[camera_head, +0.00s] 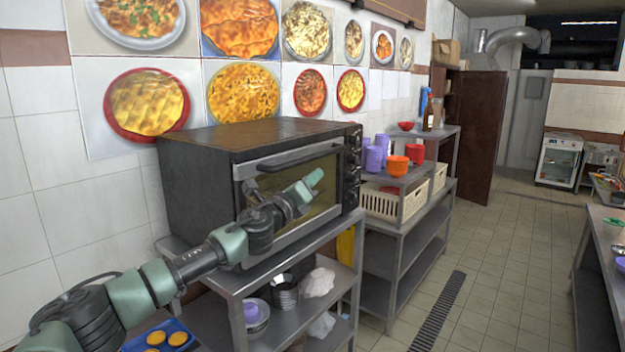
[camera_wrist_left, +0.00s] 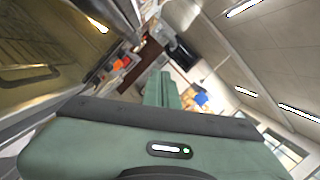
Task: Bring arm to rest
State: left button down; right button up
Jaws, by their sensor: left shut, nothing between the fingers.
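My left arm comes in from the lower left in the head view and reaches up in front of the oven. My left gripper (camera_head: 313,178) is shut and empty, its green fingertips together, pointing up and to the right before the oven door. In the left wrist view the gripper's green fingers (camera_wrist_left: 162,90) also show closed with nothing between them. The dark oven (camera_head: 205,165) stands behind the arm on a metal shelf unit, its door closed. My right gripper does not show in either view.
A blue tray (camera_head: 190,338) with round yellow items lies at lower left. Steel pots (camera_head: 285,293) stand on the shelf below the oven. A second rack (camera_head: 400,235) holds cream crates, purple cups and an orange pot (camera_head: 398,166). The tiled floor (camera_head: 480,290) to the right is clear.

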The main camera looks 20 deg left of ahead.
pick_arm(q)
notch_tip(320, 180, down, 34)
jog(key=s+n+g+y+b, duration=0.1)
jog(key=n+g+y+b, duration=0.25)
jog(key=n, duration=0.55)
jog(key=s+a+f+n+g+b, duration=0.1)
jog(key=s+f+n+g, duration=0.25)
jog(key=s+f, duration=0.8)
jog(key=s+f+n+g+b, duration=0.2)
jog(key=s+f+n, duration=0.3)
jog(key=f, duration=1.2)
jog(key=s+a+f+n+g+b, duration=0.1)
jog(key=s+f+n+g, duration=0.1)
jog(key=s+f, duration=1)
jog(key=s+d+f+n+g+b, duration=0.1)
jog(key=s+f+n+g, duration=0.1)
jog(key=s+f, duration=0.6)
jog(key=s+d+f+n+g+b, duration=0.1)
jog(key=s+f+n+g, duration=0.2)
jog(key=s, duration=1.8)
jog(key=s+d+f+n+g+b, duration=0.1)
jog(key=s+f+n, duration=0.3)
jog(key=s+f, duration=0.8)
jog(key=s+g, duration=0.1)
jog(key=s, duration=0.2)
jog(key=shift+s+d+f+g+y, duration=0.15)
jog(key=shift+d+f+g+y, duration=0.15)
jog(key=shift+g+y, duration=0.1)
